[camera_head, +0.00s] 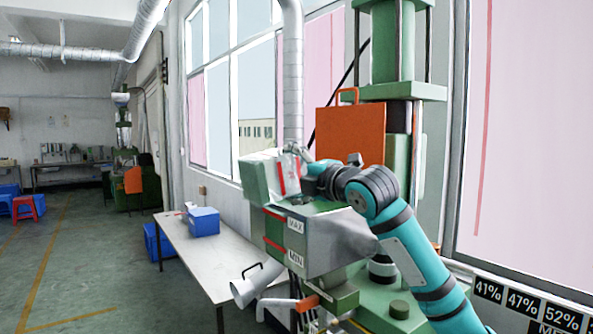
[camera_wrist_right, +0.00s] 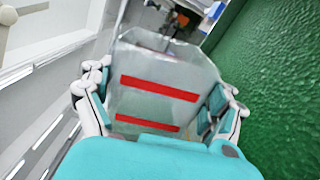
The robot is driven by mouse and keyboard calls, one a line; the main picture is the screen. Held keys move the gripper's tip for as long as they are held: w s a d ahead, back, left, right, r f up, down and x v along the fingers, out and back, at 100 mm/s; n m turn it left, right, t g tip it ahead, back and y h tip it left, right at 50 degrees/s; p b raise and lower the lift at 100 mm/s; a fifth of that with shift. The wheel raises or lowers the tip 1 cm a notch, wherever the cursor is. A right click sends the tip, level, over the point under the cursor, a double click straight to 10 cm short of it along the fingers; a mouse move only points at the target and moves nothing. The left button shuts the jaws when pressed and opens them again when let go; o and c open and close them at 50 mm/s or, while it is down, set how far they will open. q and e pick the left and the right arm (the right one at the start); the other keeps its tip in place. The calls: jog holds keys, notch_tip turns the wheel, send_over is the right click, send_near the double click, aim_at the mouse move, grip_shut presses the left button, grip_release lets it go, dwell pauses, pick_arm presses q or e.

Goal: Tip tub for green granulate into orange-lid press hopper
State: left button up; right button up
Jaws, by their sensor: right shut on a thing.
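My right gripper (camera_head: 303,172) reaches in from the right above the hopper. It is shut on a translucent tub with red stripes (camera_head: 285,175), which looks tilted. The tub also fills the middle of the right wrist view (camera_wrist_right: 155,90), with fingers on both sides of it. I cannot make out green granulate in it. The press hopper (camera_head: 297,262), marked MAX and MIN, is below the tub; its opening is partly hidden by the tub and my arm. An orange lid (camera_head: 350,135) with a handle stands upright behind. My left gripper is not in view.
A white table (camera_head: 195,255) with a blue box (camera_head: 203,222) stands at the left.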

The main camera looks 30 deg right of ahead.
aim_at(283, 183)
jog(key=a+n, duration=0.1)
jog(key=a, duration=0.1)
jog(key=a+f+n, duration=0.1)
jog(key=shift+a+n, duration=0.35)
jog(key=shift+n, duration=0.05)
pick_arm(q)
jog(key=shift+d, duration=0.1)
pick_arm(e)
jog(key=shift+f, duration=0.3)
